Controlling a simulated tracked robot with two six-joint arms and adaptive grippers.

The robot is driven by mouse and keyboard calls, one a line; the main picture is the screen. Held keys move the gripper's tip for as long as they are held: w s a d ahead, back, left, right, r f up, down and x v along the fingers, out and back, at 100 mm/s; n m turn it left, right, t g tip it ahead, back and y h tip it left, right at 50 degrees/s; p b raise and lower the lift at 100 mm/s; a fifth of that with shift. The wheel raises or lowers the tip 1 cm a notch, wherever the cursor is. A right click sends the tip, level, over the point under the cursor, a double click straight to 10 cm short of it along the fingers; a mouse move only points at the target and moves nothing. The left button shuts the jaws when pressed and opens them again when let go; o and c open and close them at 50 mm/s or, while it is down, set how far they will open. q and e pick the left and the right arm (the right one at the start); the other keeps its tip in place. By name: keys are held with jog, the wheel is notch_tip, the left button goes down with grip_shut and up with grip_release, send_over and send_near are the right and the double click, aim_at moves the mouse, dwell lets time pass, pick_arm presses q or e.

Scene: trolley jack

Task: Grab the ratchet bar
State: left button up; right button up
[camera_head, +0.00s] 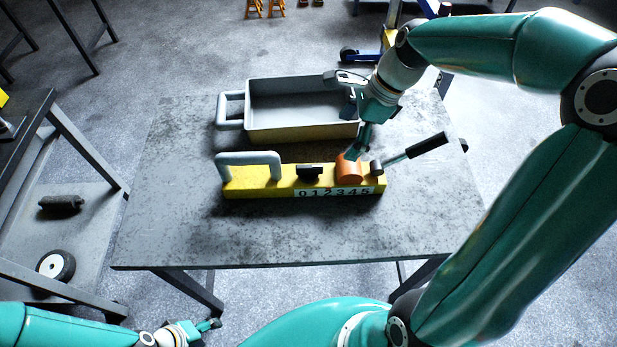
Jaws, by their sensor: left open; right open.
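The ratchet bar (415,150) is a thin bar with a black grip. It slants up to the right from a grey round pivot at the right end of a yellow block (240,182) marked with digits. An orange cylinder (349,170) sits on the block left of the pivot. My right gripper (357,132) is open, pointing down just above and behind the orange cylinder, left of the bar. Whether a finger touches the cylinder is unclear. My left gripper (207,328) is open and low at the bottom left, off the table's front edge, far from the bar.
The block also carries a grey handle (248,158) and a black knob (310,170). A grey tray (285,133) with a side handle stands behind it on the metal table (190,235). The table's front and left are clear. A shelf unit (85,215) stands left.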

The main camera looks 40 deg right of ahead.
aim_at(313, 174)
jog(key=x, duration=1)
jog(key=a+x, duration=0.1)
jog(key=x, duration=0.5)
jog(key=shift+w+r, duration=0.15)
jog(key=shift+w, duration=0.05)
jog(key=c, duration=1.7)
jog(key=shift+r, duration=0.1)
jog(key=shift+c, duration=0.8)
jog(key=shift+d+r, duration=0.1)
